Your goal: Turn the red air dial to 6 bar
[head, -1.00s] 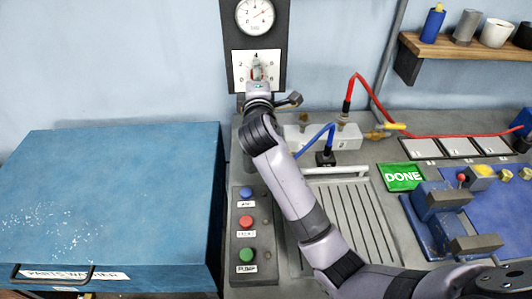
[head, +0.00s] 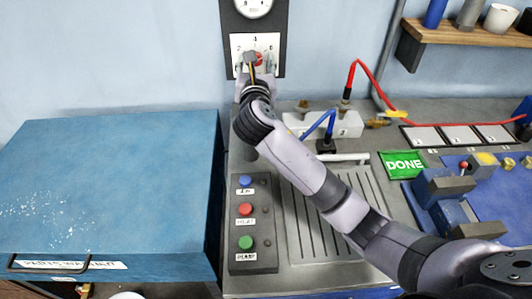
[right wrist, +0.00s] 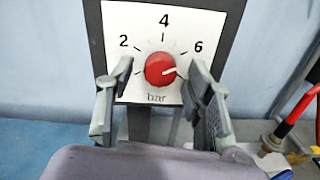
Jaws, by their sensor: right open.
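The red air dial (right wrist: 158,68) is a round knob on a white plate (right wrist: 135,20) marked 2, 4, 6 and "bar". Its white pointer line points right and slightly up, a little below the 6 mark. In the head view the red dial (head: 258,59) is partly covered by my gripper. My right gripper (right wrist: 160,75) is open, with one finger on each side of the dial and gaps between them and the knob. It also shows in the head view (head: 258,66) in front of the plate. My left gripper is not in view.
A round gauge (head: 253,5) above the plate is cut off at the top. A blue parts washer (head: 110,190) stands left. Below are a button box (head: 252,262), a white block with hoses (head: 345,124) and a green DONE plate (head: 404,164). A shelf (head: 470,32) is upper right.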

